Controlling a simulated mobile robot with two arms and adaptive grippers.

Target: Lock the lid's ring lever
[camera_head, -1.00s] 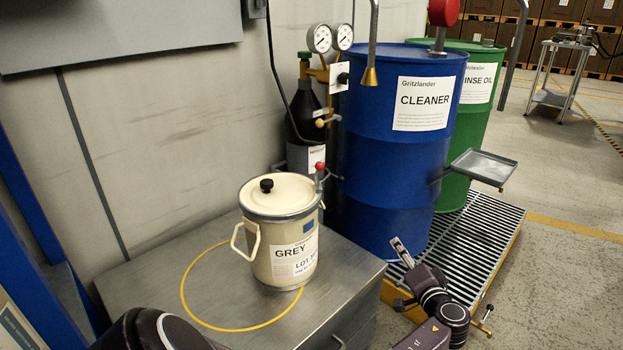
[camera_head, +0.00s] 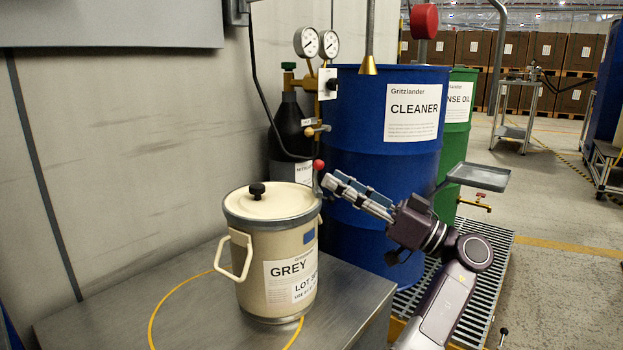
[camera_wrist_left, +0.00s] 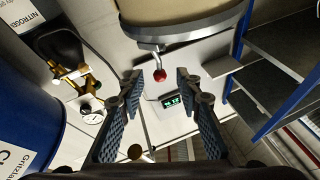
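The cream pail (camera_head: 280,270) stands upright on the grey metal cabinet top, with its lid (camera_head: 270,203) on and a grey ring around the rim. The ring lever's red knob (camera_head: 318,164) stands up at the right of the rim, on a short metal stem. My left gripper (camera_head: 338,183) is just right of the lever, pointing at it. In the left wrist view its fingers (camera_wrist_left: 160,90) are spread and empty. The red knob (camera_wrist_left: 160,75) appears between and beyond the tips; contact is not visible. My right gripper is out of view.
The blue CLEANER drum (camera_head: 390,190) stands close behind my left gripper. A gas bottle (camera_head: 290,125) with gauges stands behind the pail. A grey tray (camera_head: 478,177) juts out at the right. The cabinet top (camera_head: 345,280) is clear around the pail.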

